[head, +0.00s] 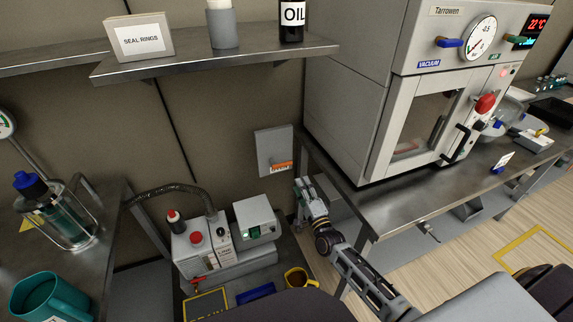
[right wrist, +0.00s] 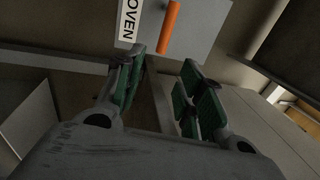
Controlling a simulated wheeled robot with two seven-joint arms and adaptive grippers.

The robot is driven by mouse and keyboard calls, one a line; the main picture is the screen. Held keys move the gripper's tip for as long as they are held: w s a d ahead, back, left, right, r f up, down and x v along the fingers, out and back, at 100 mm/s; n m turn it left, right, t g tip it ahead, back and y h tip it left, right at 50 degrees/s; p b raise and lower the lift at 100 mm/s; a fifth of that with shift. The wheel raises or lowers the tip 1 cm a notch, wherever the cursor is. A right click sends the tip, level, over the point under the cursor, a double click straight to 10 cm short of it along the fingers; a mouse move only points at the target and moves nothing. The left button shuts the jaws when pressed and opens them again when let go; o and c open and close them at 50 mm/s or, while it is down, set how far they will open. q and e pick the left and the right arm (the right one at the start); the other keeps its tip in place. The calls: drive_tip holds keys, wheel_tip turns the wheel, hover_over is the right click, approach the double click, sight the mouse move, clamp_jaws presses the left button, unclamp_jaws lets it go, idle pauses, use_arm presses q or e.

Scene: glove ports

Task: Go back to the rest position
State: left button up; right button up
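My right gripper (head: 304,190) is in front of the wall, just left of the bench with the oven. In the right wrist view my right gripper (right wrist: 160,80) has its green-padded fingers apart, with nothing between them. My left gripper is in neither view.
The vacuum oven (head: 402,125) stands on a steel bench (head: 405,205) to the right. A pump (head: 197,250) and a small grey unit (head: 257,222) stand low, left of my arm. A yellow mug (head: 297,280) is close below it. A steel shelf (head: 215,58) hangs above.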

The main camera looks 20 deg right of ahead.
drive_tip(key=shift+f, duration=0.1)
